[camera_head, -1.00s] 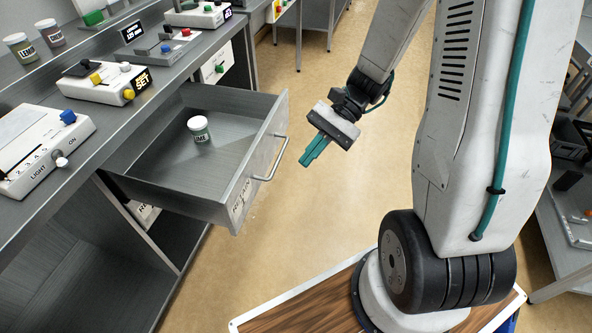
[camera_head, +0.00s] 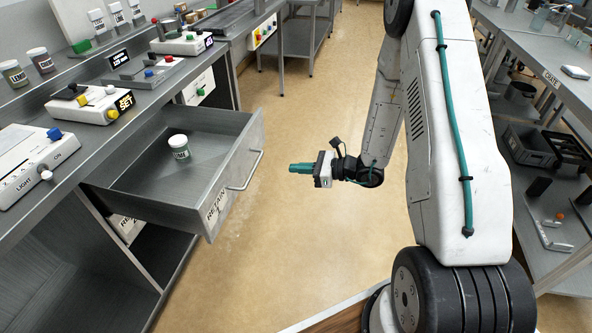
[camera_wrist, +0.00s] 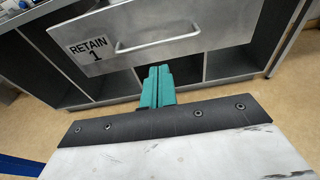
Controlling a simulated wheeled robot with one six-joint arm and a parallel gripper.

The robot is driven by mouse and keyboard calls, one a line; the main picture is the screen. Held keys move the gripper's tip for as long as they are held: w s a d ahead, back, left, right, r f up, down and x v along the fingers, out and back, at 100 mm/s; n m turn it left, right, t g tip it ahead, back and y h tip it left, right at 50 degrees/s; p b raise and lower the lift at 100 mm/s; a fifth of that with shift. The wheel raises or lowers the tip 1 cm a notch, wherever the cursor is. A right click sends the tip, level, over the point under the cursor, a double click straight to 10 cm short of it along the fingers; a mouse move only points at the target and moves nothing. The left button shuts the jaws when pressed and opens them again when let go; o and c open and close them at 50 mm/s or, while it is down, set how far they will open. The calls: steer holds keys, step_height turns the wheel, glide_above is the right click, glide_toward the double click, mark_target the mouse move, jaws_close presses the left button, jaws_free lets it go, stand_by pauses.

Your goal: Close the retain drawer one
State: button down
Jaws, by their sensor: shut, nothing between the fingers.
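The retain drawer one (camera_head: 205,185) is pulled out from under the left bench in the head view. A jar with a white lid and dark label (camera_head: 179,147) stands inside it. The drawer's silver bar handle (camera_head: 246,171) is on its front. In the wrist view the drawer front (camera_wrist: 185,22) reads "RETAIN 1", and its handle (camera_wrist: 158,45) lies just beyond my fingertips. My gripper (camera_head: 291,168), with teal fingers, is shut and empty, pointing left toward the drawer front, with a gap between. It also shows in the wrist view (camera_wrist: 158,70).
The left bench holds a light switch box (camera_head: 30,160), a control box marked "SET" (camera_head: 90,103) and more jars (camera_head: 38,60). Open shelf bays lie below the drawer. A rack of trays (camera_head: 530,145) stands at the right. The floor between is clear.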

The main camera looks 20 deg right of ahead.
steer(key=x, duration=1)
steer(key=shift+a, duration=0.4)
steer(key=shift+w+f, duration=0.1)
